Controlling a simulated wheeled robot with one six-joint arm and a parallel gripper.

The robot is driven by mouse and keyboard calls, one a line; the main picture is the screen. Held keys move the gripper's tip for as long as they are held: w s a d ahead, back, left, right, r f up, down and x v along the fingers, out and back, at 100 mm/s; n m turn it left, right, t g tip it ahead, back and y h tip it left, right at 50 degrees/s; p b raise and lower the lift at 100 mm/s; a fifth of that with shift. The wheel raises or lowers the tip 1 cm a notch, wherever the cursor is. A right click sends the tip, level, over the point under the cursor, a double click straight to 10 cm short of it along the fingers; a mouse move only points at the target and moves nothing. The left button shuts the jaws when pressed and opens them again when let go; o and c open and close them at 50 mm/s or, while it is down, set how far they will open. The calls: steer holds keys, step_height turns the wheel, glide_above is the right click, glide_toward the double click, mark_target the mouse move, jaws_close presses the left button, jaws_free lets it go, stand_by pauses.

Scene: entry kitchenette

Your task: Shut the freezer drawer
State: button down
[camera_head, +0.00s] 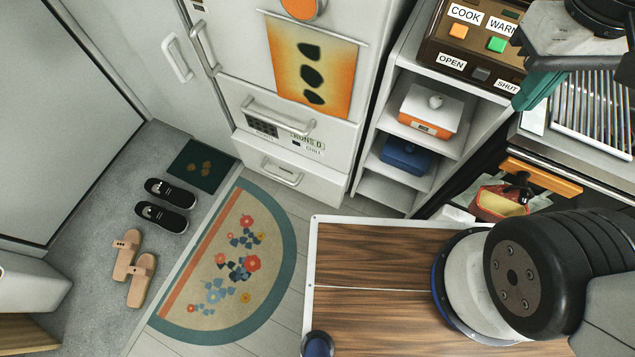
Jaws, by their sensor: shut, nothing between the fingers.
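The fridge-freezer (236,45) is a light grey unit at the upper middle. Its wide drawer (325,130) has a bar handle, a small dark panel and lettering that partly reads CHILL. Below it is a lower drawer (315,187) with a smaller handle (282,172). From this steep angle I cannot tell how far either drawer stands out. My gripper (540,90), partly cut off at the upper right, shows teal finger parts. It is shut and empty, in front of the counter side and well to the right of the drawers, touching neither.
A shelf (452,146) with an orange-and-white box (430,112) and a blue box (405,154) stands right of the fridge. A control panel (470,48) is above it. A half-round floral mat (232,262) lies before the drawers. Shoes (166,205) and sandals (134,268) lie left.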

steer(key=w+a+f+n+h, duration=0.3)
steer(key=w+a+f+n, duration=0.15)
steer(key=f, duration=0.45)
steer(key=w+a+f+n+t+h, duration=0.1)
steer(key=w+a+f+n+h, duration=0.35)
steer(key=f, duration=0.45)
steer(key=w+a+f+n+h, duration=0.3)
steer(key=a+f+n, duration=0.2)
steer(key=a+f, duration=0.3)
steer(key=s+a+f+n+t+y, duration=0.25)
steer(key=f+n, duration=0.25)
steer(key=f, duration=0.7)
steer(key=s+a+f+n+t+y, duration=0.1)
steer(key=a+f+n+t, duration=0.25)
steer(key=f, duration=0.85)
steer(key=s+a+f+n+t+y, duration=0.15)
steer(key=f+n, duration=0.45)
steer(key=f, duration=0.6)
steer(key=n+y, duration=0.2)
glide_toward(328, 182)
steer(key=shift+m, duration=0.25)
steer(key=shift+x, duration=2.95)
steer(key=shift+s, duration=0.1)
